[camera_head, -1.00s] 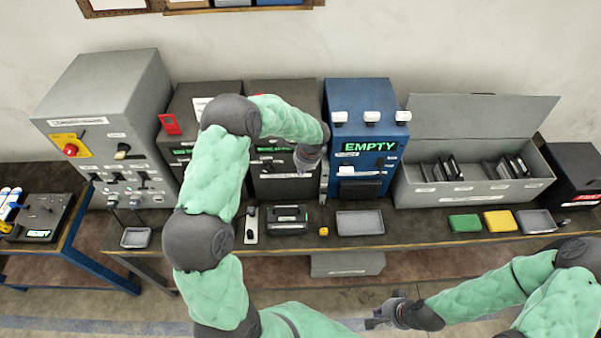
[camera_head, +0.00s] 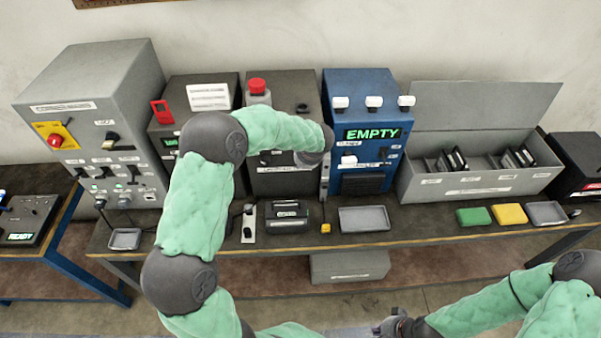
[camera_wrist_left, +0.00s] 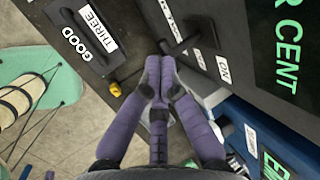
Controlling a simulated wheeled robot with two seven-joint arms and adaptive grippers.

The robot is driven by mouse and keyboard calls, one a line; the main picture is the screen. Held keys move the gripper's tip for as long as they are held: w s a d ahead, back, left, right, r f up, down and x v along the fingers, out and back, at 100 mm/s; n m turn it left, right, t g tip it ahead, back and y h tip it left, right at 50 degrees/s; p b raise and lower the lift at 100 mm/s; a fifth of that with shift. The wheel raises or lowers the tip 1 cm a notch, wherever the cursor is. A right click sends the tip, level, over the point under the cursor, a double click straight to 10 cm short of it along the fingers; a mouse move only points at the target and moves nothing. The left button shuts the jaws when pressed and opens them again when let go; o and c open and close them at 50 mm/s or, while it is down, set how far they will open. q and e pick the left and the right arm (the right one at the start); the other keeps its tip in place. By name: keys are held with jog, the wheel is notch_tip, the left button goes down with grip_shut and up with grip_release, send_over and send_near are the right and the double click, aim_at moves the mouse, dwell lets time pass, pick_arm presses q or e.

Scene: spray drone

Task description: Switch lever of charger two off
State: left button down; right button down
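A dark charger box (camera_head: 258,182) stands at the middle of the bench, partly hidden by my left arm; I cannot read a number on it. My left gripper (camera_head: 324,158) is at its right front, its fingers mostly hidden by the wrist in the head view. In the left wrist view, the gripper's purple fingertips (camera_wrist_left: 160,64) are together, right by a black lever (camera_wrist_left: 187,44) on a dark panel. An "ON" label (camera_wrist_left: 224,68) sits beside the lever. I cannot tell whether the fingers touch it. My right gripper (camera_head: 388,327) is low at the bottom edge, away from the bench.
A blue "EMPTY" machine (camera_head: 362,112) stands close to the right of my left gripper. A grey control cabinet (camera_head: 95,130) is at the left. A grey tray (camera_head: 364,219) and a black cradle (camera_head: 287,217) lie on the bench front. An open grey bin (camera_head: 475,187) is further right.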

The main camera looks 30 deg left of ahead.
pick_arm(q)
jog(key=shift+s+d+f+t+y+b, duration=0.15)
jog(key=shift+f+t+y+b, duration=0.7)
jog(key=shift+b, duration=3.95)
jog(key=shift+s+d+f+t+y+b, duration=0.15)
jog(key=shift+f+t+y+b, duration=0.7)
jog(key=shift+b, duration=3.9)
jog(key=shift+a+r+t+h, duration=0.1)
jog(key=shift+r+t+h, duration=0.2)
jog(key=shift+r+h, duration=0.1)
jog(key=shift+r+p, duration=0.4)
jog(key=shift+r, duration=0.2)
